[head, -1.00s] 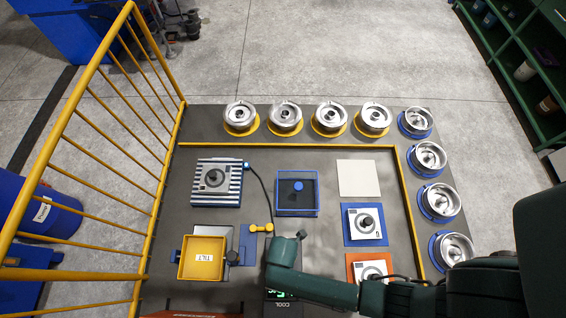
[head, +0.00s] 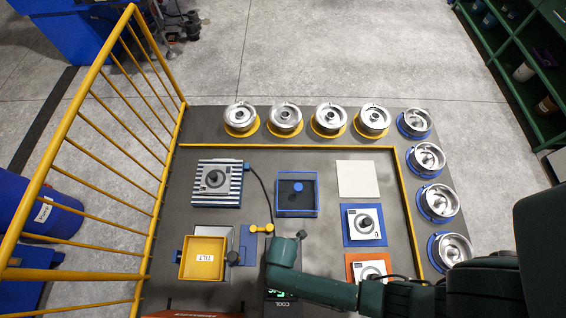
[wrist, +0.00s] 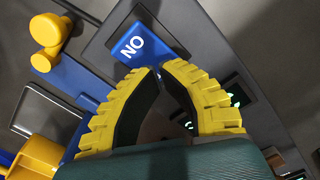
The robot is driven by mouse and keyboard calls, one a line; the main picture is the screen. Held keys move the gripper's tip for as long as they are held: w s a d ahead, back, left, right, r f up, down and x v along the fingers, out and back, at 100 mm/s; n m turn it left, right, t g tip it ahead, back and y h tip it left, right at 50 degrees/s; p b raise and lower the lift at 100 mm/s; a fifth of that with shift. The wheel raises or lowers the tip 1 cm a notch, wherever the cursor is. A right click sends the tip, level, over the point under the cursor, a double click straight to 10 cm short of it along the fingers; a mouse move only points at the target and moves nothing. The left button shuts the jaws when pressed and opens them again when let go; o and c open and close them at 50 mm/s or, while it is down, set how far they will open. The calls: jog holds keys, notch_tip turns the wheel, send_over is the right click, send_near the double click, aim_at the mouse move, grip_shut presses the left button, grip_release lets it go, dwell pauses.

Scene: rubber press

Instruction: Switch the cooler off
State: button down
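The cooler panel shows in the head view as a COOL label (head: 283,304) with a green display (head: 277,293) at the bottom edge, partly under my arm. In the wrist view, a blue switch (wrist: 132,44) carries a white "ON" marking, upside down. My gripper (wrist: 154,70) has yellow ribbed fingers with dark inner pads, their tips together and nothing visible held between them. The tips overlap the lower edge of the switch in view; I cannot tell whether they touch it. Green digits (wrist: 236,95) show partly behind the right finger. In the head view my arm hides the fingers.
A yellow TILT tray (head: 204,247) stands to the left, beside a yellow-knobbed lever (head: 261,228). A blue-framed box (head: 297,192), a striped block (head: 217,184) and a white plate (head: 358,179) lie beyond. Metal molds line the table's back and right. A yellow railing (head: 152,210) bounds the left.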

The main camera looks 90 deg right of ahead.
jog(key=shift+r+p, duration=2.75)
jog(key=shift+r, duration=0.15)
jog(key=shift+f, duration=0.15)
